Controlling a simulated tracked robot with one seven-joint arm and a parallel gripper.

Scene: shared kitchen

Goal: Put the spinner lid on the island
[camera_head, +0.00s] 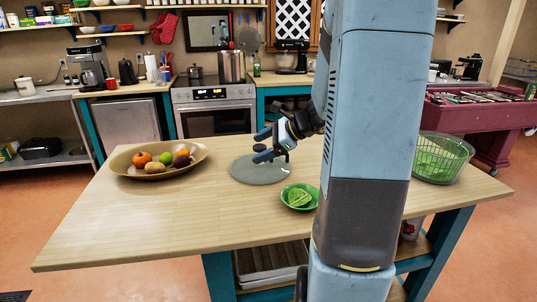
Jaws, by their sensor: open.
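The spinner lid (260,173) appears as a flat, round grey disc lying on the wooden top of the island (180,225). A small dark knob-like part shows above its far side. My gripper (262,147) is open just above the lid, with its fingers on either side of the dark part. I cannot tell whether the fingers touch it. A green spinner basket in a clear bowl (441,158) stands on the right end of the island.
A wide bowl of fruit (120,164) stands to the left of the lid. A small green bowl with green pieces (290,199) is close to its front right. My arm hides part of the island's right side. The front left of the top is clear.

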